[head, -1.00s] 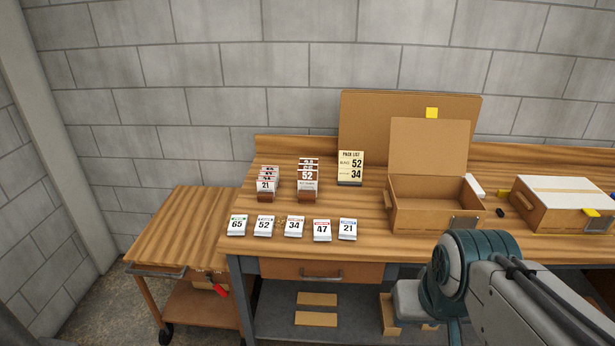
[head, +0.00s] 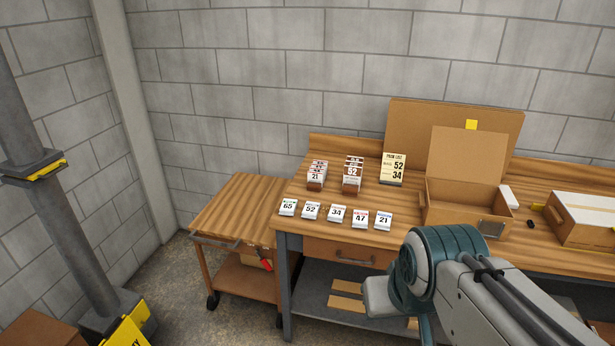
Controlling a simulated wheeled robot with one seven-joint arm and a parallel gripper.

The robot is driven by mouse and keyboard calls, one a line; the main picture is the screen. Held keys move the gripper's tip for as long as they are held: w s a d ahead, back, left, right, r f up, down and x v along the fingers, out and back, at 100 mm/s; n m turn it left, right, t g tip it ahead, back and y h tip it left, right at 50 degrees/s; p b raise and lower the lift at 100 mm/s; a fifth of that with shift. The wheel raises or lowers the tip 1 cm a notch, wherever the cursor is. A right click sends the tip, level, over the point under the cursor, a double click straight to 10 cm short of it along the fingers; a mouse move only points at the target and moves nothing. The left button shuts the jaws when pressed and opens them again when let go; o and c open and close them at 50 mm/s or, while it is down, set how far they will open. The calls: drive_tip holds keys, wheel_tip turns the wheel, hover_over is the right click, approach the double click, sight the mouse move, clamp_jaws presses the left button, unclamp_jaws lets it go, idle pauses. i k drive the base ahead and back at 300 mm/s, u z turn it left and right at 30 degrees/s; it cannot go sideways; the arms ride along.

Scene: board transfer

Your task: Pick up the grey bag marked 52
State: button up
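A small pale grey-white bag marked 52 (head: 310,211) lies in the front row on the wooden workbench. It is between the bag marked 65 (head: 288,207) and the bag marked 34 (head: 336,215). Bags marked 47 (head: 360,219) and 21 (head: 384,220) continue the row to the right. A brown holder (head: 351,184) behind the row also shows a 52 label at its front. My arm reaches in from the lower right, in front of the bench. My gripper's fingers do not show, and nothing touches the bags.
Another holder (head: 315,185) shows a 21 label. A pack list card (head: 393,169) reads 52 and 34. An open cardboard box (head: 465,205) stands to its right, with a closed box (head: 582,222) beyond. A wooden cart (head: 232,205) adjoins the bench's left end. A grey post (head: 55,190) stands at left.

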sight(310, 210)
drive_tip(key=u, duration=0.25)
drive_tip(key=i, duration=1.85)
drive_tip(key=z, duration=0.85)
